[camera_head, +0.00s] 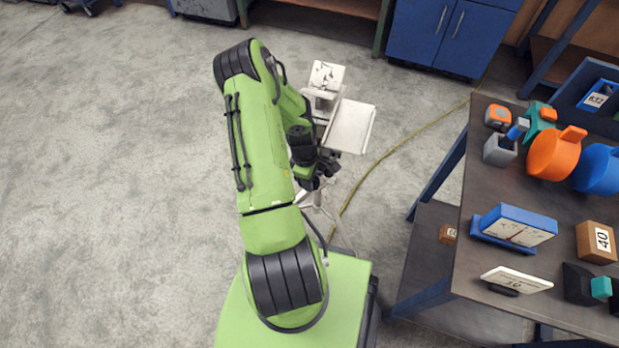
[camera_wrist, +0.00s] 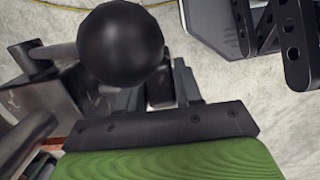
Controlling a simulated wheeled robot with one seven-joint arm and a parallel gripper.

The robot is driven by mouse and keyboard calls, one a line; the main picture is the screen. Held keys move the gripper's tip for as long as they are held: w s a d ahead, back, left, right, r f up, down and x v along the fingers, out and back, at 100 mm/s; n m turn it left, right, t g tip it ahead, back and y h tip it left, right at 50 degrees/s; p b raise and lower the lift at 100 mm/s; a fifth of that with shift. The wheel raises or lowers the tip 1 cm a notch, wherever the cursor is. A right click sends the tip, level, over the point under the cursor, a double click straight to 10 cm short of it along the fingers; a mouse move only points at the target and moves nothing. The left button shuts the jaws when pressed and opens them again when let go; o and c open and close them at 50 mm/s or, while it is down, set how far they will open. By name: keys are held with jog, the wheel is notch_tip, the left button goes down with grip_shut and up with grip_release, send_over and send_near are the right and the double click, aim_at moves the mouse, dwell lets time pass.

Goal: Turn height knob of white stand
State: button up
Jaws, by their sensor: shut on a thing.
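The white stand (camera_head: 329,78) stands on the concrete floor beyond my arm, with a flat white tray (camera_head: 351,126) at its right side. My gripper (camera_head: 318,175) is low beside the stand's post, under the tray's near edge. My arm covers part of the post in the head view. A black round ball knob (camera_wrist: 120,43) shows large and close in the wrist view, with metal rods and a grey block to its left. My gripper is shut on the height knob; the contact between jaws and knob is hard to make out.
Blue cabinets (camera_head: 450,36) stand at the back. A yellow cable (camera_head: 405,140) runs along the floor. The left floor is open.

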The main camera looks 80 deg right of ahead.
jog(key=o, duration=1)
jog(key=shift+c, duration=0.2)
jog(key=r, duration=0.2)
jog(key=r+p, duration=0.1)
jog(key=r, duration=0.2)
jog(key=r+p, duration=0.1)
jog(key=r, duration=0.1)
jog(key=shift+w+r, duration=0.25)
jog(key=shift+w, duration=0.15)
